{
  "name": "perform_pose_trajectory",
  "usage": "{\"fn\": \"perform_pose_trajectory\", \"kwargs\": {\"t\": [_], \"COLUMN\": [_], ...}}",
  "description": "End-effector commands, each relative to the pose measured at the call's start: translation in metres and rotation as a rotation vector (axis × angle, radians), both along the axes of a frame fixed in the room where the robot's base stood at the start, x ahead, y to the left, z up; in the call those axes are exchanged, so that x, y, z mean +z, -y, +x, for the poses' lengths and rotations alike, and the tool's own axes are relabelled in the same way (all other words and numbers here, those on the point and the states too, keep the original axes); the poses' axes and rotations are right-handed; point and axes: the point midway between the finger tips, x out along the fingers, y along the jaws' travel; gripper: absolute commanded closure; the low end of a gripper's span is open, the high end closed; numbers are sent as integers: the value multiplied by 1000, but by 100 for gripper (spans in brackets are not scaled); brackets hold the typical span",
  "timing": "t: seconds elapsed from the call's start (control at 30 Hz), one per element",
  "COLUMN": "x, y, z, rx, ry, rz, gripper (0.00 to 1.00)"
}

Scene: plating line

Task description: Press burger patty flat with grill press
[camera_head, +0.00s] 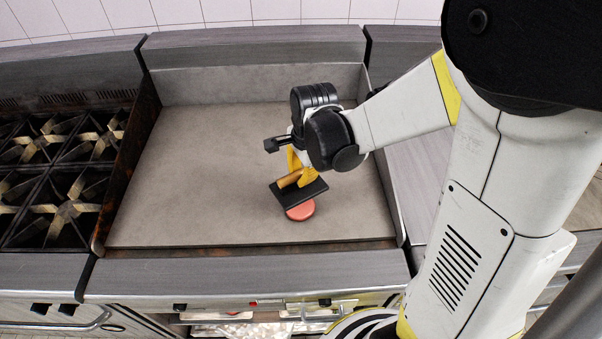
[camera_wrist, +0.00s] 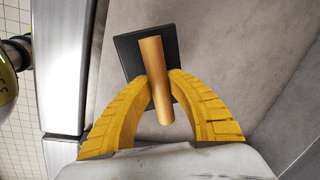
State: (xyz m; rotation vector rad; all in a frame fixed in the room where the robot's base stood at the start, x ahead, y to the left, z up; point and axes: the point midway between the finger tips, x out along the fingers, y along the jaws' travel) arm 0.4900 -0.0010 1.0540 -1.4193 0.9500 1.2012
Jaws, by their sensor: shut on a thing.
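The grill press has a dark square plate (camera_head: 312,192) and a wooden handle (camera_head: 290,180). My gripper (camera_head: 301,176) is shut on the handle, its yellow fingers on both sides of it. The wrist view shows the plate (camera_wrist: 130,52) and the handle (camera_wrist: 153,75) between the two fingertips (camera_wrist: 160,82). The burger patty (camera_head: 301,212) is a pinkish-red disc on the griddle (camera_head: 200,180). The plate overlaps the patty's far part in the head view. I cannot tell whether they touch. The patty does not show in the wrist view.
A stove with black burner grates (camera_head: 62,205) stands left of the griddle. The griddle has a raised back wall (camera_head: 258,86) and side walls. The griddle's left and middle surface is clear. A grey metal counter (camera_head: 412,185) lies to the right.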

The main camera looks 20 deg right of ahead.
Motion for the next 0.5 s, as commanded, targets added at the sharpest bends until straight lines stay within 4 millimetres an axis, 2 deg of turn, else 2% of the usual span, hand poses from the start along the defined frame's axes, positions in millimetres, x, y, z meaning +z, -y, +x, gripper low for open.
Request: {"fn": "perform_pose_trajectory", "kwargs": {"t": [0.5], "x": [-47], "y": [0], "z": [0], "rx": [0], "ry": [0], "rz": [0], "gripper": [100]}}
